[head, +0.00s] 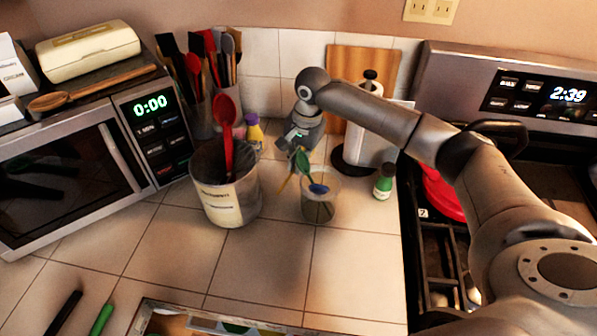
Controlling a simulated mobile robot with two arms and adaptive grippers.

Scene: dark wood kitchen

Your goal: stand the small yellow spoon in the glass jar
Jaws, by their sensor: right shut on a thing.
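The glass jar (319,211) stands on the tiled counter in the middle of the head view. A green spoon (304,163) and a blue spoon (319,188) stand in it, heads up. My right gripper (297,150) reaches in from the right, pointing down just behind and left of the jar's rim. It is shut on the small yellow spoon (285,183), which shows only as a thin yellowish strip beside the jar's left side. The spoon's other end is hidden at the fingers. My left gripper is not in view.
A large pot (225,198) with a red spoon stands close left of the jar. A small green bottle (383,183) and a paper towel holder (368,128) are to the right. A yellow bottle (254,134) is behind. The counter in front of the jar is clear.

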